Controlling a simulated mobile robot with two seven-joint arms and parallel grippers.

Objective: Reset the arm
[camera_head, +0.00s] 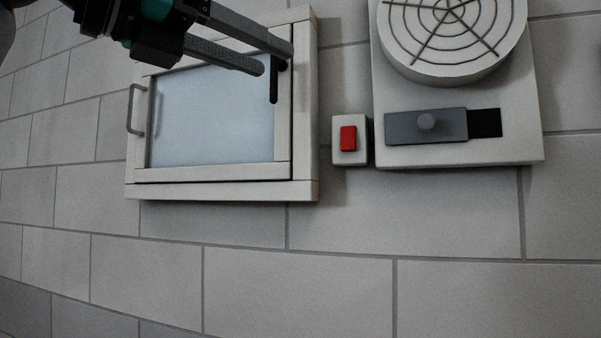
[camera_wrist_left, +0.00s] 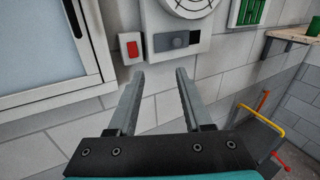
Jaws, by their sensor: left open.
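My left gripper (camera_head: 272,58) comes in from the upper left in the head view, in front of the top of a white-framed window (camera_head: 222,115). Its two grey fingers are apart, with nothing between them. In the left wrist view the open gripper (camera_wrist_left: 160,82) points at the wall, below a red switch (camera_wrist_left: 132,49). My right gripper is in neither view.
The window has a handle (camera_head: 134,109) at its left. A red rocker switch (camera_head: 348,138) and a fan unit (camera_head: 455,158) with a grey slider (camera_head: 426,126) are on the block wall. A shelf (camera_wrist_left: 290,35) and a yellow-handled thing (camera_wrist_left: 262,118) stand right.

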